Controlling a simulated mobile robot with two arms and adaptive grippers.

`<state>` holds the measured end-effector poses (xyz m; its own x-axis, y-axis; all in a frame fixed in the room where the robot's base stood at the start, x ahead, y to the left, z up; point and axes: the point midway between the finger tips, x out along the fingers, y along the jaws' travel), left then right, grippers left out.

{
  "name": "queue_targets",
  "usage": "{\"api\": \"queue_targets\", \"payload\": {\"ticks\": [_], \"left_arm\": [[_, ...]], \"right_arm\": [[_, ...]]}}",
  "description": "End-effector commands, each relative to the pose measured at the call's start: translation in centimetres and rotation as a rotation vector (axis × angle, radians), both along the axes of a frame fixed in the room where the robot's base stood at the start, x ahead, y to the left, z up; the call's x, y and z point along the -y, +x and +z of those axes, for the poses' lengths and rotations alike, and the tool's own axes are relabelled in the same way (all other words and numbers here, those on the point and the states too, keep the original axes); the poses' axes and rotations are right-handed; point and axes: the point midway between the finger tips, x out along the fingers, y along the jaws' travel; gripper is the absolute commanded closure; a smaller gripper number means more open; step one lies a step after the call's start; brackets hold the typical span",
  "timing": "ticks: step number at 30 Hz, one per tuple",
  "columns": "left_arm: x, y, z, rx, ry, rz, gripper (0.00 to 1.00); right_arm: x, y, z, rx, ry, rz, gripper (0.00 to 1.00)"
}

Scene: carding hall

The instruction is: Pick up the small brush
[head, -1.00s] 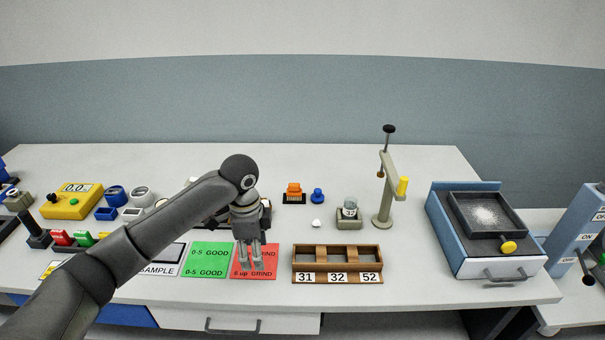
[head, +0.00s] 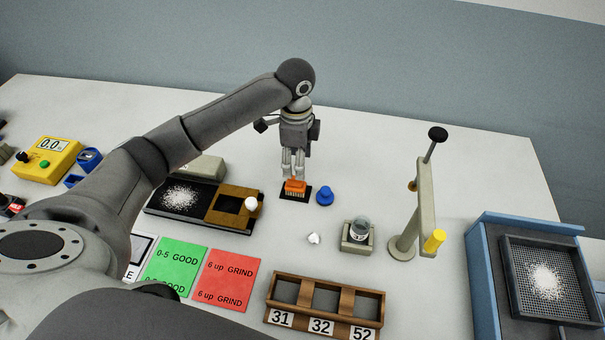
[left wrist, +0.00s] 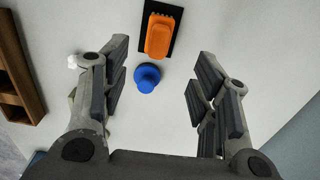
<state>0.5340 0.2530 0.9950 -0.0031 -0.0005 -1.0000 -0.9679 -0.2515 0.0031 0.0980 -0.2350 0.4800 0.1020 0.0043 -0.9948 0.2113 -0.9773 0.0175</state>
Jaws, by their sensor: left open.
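The small brush (head: 295,187), with an orange body and bristles, lies on a small black pad (head: 309,199) on the white table. It also shows at the top of the left wrist view (left wrist: 159,37). My left gripper (head: 292,172) points down just above and behind the brush in the head view. In the left wrist view its fingers (left wrist: 158,78) are spread apart with nothing between them touching; the brush is beyond the fingertips. My right gripper is in neither view.
A blue knobbed piece (head: 324,196) stands close right of the brush. A glass in a holder (head: 358,235), a post stand (head: 403,247) and a wooden rack (head: 325,284) stand nearer right. A black and brown tray (head: 181,216) is left. Behind the brush the table is clear.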

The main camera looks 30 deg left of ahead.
Motion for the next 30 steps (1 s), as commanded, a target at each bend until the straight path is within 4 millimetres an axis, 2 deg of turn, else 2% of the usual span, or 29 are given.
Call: {"api": "queue_targets", "payload": {"ticks": [4,9,14,18,22,30], "left_arm": [[0.0,-0.1,-2.5,-0.005,0.001,0.001,0.45],[-0.1,-0.1,-4.3,-0.002,0.001,0.000,0.45],[-0.2,-0.1,-5.5,-0.003,0.001,0.001,0.45],[-0.4,-0.1,-7.6,-0.004,0.001,0.001,0.45],[-0.4,-0.1,-9.3,-0.003,0.002,-0.001,0.45],[-0.4,0.0,-9.8,0.001,0.001,-0.002,0.45]], "right_arm": [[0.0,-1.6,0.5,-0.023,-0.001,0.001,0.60],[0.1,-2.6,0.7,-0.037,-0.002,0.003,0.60],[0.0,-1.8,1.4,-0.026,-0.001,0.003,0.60],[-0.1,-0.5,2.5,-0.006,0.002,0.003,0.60],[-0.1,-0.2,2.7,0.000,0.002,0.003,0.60],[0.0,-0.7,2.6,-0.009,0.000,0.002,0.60]]}}
